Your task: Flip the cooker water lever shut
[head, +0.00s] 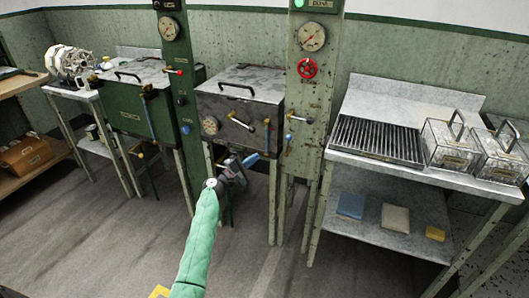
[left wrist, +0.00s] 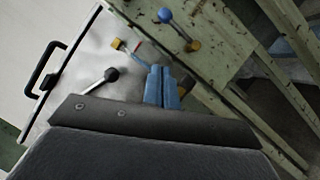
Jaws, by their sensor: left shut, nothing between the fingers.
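The grey cooker (head: 240,100) stands at the middle of the head view, with a lid handle and a gauge. A lever with a black knob (head: 235,116) sticks out from its front; it also shows in the left wrist view (left wrist: 111,74). A lever on a brass fitting (head: 267,122) hangs at the cooker's right front edge. A blue-knobbed lever (head: 307,119) is on the pale green column; it also shows in the left wrist view (left wrist: 165,16). No readable label tells which is the water lever. My left gripper (head: 250,160) is shut and empty, below these levers, its blue fingertips (left wrist: 161,72) pointing towards them.
The column (head: 312,90) carries a gauge and a red handwheel (head: 307,68). A green box (head: 140,105) with similar levers stands left. The floor in front is clear.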

